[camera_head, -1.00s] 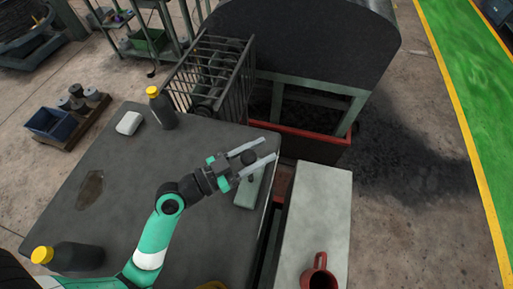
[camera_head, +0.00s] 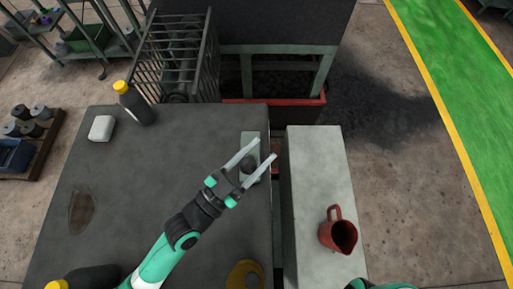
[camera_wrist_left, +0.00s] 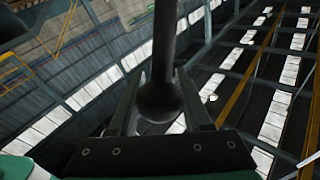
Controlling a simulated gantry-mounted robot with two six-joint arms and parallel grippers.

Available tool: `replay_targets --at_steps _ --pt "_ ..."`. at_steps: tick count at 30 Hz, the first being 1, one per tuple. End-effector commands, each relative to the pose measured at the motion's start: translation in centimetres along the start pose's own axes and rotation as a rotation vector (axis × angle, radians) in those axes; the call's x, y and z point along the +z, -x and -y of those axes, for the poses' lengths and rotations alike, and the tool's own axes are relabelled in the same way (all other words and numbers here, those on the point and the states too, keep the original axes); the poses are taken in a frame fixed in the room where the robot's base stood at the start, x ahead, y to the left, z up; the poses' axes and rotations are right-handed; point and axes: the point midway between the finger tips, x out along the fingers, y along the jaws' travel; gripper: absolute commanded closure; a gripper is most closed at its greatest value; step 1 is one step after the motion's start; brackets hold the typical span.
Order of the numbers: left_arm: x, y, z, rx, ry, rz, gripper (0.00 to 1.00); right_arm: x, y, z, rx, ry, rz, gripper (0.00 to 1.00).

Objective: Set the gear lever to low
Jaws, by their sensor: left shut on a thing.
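The gear lever (camera_head: 248,163) has a dark round knob and rises from a pale grey-green housing (camera_head: 250,141) on the right edge of the dark grey table. My left gripper (camera_head: 266,149) has its two pale fingers on either side of the knob, shut on it. In the left wrist view the knob (camera_wrist_left: 160,102) and its dark shaft sit between the fingers. The lever's lower part and any low marking are hidden or too small to tell. My right gripper is out of view.
A red jug (camera_head: 338,235) stands on the pale bench (camera_head: 318,165) right of a narrow gap. A yellow-capped bottle (camera_head: 133,104) and a white block (camera_head: 101,128) stand on the table's far left. A yellow object (camera_head: 244,274) lies near the front. The table's middle is clear.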

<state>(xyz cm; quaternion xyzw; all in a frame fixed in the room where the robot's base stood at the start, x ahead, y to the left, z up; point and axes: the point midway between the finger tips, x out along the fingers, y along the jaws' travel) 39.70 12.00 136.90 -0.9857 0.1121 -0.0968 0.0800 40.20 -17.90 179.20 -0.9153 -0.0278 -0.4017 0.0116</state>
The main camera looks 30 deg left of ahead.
Motion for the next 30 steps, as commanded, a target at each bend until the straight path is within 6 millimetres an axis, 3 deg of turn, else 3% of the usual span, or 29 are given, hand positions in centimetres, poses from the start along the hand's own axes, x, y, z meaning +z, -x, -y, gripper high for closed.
replay_targets --at_steps 9,10,15,24,30 --pt "-0.7 0.0 -0.1 0.003 0.006 -0.016 1.00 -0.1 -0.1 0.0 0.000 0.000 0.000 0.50" --pt "-0.7 0.0 -0.1 0.003 0.006 -0.017 0.50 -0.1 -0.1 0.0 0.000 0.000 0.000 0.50" --pt "-0.5 0.0 -0.1 0.003 0.004 -0.012 0.22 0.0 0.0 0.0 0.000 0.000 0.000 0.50" --pt "-0.1 0.2 -0.1 0.001 0.003 -0.006 0.22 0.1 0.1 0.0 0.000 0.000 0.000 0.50" --pt "0.4 3.3 -0.2 0.001 0.003 -0.005 0.22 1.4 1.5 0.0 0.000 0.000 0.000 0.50"
